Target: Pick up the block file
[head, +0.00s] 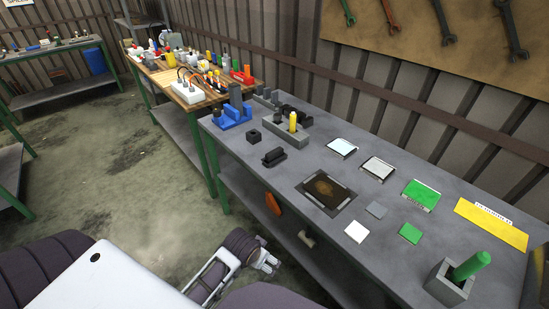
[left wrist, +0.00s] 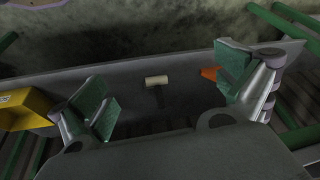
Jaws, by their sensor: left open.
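My left gripper (head: 266,262) is in front of the grey workbench, below the level of its top. In the left wrist view, its two green-padded fingers (left wrist: 165,92) stand wide apart with nothing between them. I cannot tell for certain which object is the block file. A small dark ridged block (head: 273,157) lies on the bench top, well away from the gripper. A smaller dark block (head: 254,136) lies just behind it. My right gripper is not in view.
On the lower shelf (left wrist: 190,105) are a pale-headed hammer-like tool (left wrist: 157,80), an orange item (left wrist: 209,73) and a yellow bin (left wrist: 27,108). The bench top holds a blue fixture (head: 232,118), a grey block with a yellow cylinder (head: 293,121) and several flat plates.

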